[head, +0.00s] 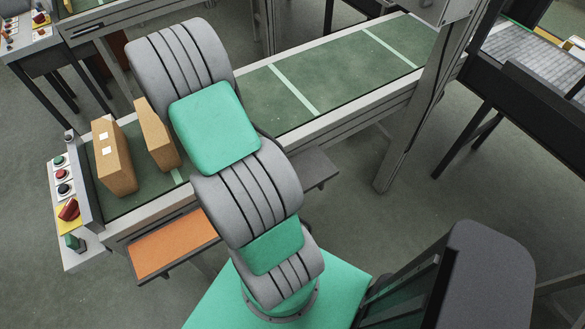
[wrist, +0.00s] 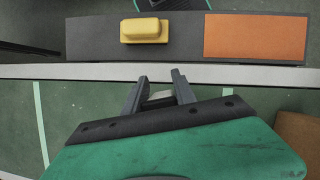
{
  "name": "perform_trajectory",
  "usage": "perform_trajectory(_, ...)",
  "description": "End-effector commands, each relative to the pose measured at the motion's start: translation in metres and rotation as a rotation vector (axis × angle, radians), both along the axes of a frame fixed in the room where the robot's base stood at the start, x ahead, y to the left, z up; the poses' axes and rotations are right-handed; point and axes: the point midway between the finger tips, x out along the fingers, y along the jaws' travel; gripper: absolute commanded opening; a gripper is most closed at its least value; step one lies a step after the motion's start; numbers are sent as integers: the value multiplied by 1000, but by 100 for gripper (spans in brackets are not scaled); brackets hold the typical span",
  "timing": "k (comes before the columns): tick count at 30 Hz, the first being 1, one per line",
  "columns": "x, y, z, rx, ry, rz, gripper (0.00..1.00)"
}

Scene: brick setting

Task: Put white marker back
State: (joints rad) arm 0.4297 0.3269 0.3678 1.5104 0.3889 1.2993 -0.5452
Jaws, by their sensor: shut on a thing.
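In the wrist view my gripper (wrist: 159,86) reaches over the green conveyor belt, close to its pale side rail. Its two dark fingers stand apart with a small whitish piece, seemingly the white marker (wrist: 161,96), held between them. Only a short part of the marker shows, so its full shape and tilt cannot be told. In the head view my own arm hides the gripper and the marker.
Beyond the rail (wrist: 90,71) is a dark shelf (wrist: 90,38) with a yellow block (wrist: 145,31) and an orange panel (wrist: 255,36). Two cardboard boxes (head: 113,158) (head: 156,135) stand on the belt (head: 335,75) near a button panel (head: 66,190). The belt's far stretch is clear.

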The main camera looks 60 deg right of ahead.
Motion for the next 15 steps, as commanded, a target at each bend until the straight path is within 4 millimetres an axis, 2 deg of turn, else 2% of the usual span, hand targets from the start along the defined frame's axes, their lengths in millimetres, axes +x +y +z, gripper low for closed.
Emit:
perform_trajectory(1,-12,-34,-1,0,0,-53,6)
perform_trajectory(3,-32,-73,1,7,2,-108,6)
perform_trajectory(6,-60,-116,6,17,-1,-175,6)
perform_trajectory(10,-86,-147,10,28,-7,-225,6)
perform_trajectory(15,-112,-155,3,34,-8,-242,6)
